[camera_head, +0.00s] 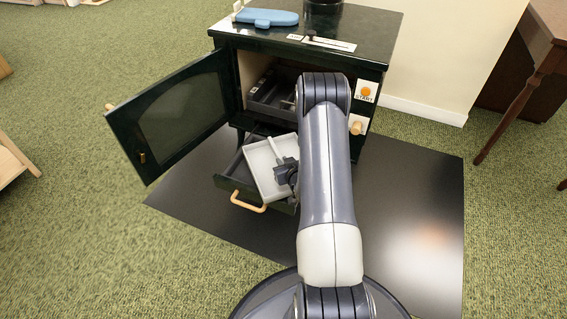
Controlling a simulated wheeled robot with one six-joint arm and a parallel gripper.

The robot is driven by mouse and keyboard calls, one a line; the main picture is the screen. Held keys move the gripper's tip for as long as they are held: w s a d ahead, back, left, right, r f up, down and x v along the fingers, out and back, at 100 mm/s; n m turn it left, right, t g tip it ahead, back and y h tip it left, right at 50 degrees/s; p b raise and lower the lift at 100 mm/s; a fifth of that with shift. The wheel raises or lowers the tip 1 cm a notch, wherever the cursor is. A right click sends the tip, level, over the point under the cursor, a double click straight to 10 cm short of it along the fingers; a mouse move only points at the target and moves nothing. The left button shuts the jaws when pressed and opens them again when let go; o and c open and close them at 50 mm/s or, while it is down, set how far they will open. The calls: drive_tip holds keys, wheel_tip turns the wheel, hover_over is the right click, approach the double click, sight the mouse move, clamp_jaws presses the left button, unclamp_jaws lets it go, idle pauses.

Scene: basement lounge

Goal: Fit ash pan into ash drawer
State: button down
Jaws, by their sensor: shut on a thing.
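The ash pan (264,177), a light grey shallow tray, is over the open ash drawer (236,181) at the bottom of the dark green stove. The pan sits askew to the drawer; I cannot tell whether it touches the drawer. The drawer is pulled out and has a tan handle (247,203) at its front. My gripper (281,164) is shut on the ash pan near its right side. My arm hides the pan's right end and part of the drawer.
The stove door (172,118) stands wide open to the left. A blue mitt-like thing (266,17) lies on the stove top (345,20). A black floor plate (400,215) lies under the stove. A brown table (545,40) stands at right.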

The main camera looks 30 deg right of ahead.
drive_tip(key=shift+f+b, duration=0.6)
drive_tip(key=shift+b, duration=0.05)
drive_tip(key=c, duration=1.5)
unclamp_jaws()
drive_tip(key=shift+o, duration=0.2)
drive_tip(key=shift+r+p, duration=0.95)
drive_tip(key=shift+p, duration=0.2)
drive_tip(key=p+v, duration=0.2)
drive_tip(key=v, duration=0.9)
drive_tip(key=shift+s, duration=0.45)
drive_tip(key=shift+f, duration=0.2)
